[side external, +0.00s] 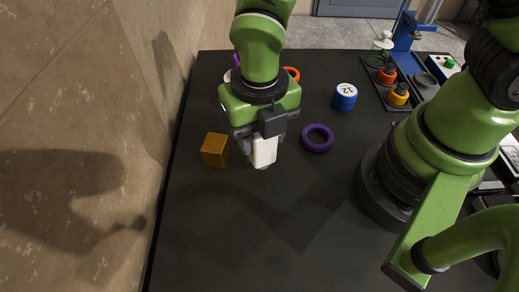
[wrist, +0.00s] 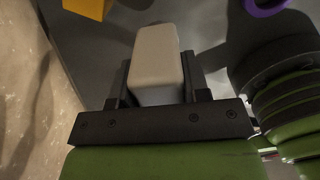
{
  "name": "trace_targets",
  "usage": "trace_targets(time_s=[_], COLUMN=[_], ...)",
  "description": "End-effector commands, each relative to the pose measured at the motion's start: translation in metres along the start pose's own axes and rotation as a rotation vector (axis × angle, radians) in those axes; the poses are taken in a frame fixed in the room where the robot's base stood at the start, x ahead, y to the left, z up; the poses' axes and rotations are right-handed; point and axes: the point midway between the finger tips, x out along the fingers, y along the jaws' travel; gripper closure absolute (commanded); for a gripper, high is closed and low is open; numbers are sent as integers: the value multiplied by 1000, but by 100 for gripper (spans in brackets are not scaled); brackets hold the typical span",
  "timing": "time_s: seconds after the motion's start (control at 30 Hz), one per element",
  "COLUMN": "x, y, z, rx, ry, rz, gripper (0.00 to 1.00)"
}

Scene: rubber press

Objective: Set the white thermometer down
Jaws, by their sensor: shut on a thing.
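The white thermometer (side external: 263,151) is a pale, blocky, rounded body held below my gripper (side external: 258,138) in the side view. My gripper is shut on it, and it points down toward the black table. In the wrist view the thermometer (wrist: 157,62) stands out between the two dark fingers of my gripper (wrist: 157,88). Whether its lower end touches the table or hangs just above it, I cannot tell. The gripper hides its upper part.
An orange-brown cube (side external: 215,150) is close on the left, and a purple ring (side external: 317,138) lies on the right. A blue cylinder (side external: 344,97) stands farther back. The black table (side external: 250,230) is clear in front. A wall (side external: 80,120) rises along the left.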

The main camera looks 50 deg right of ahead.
Motion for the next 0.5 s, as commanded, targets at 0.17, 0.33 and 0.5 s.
trace_targets(time_s=[0.17,0.33,0.5], x=[23,42,43], y=[-1,0,0], z=[0,0,1], rx=[1,3,3], ry=[2,1,-1], rz=[-3,-1,3], gripper=[91,91,91])
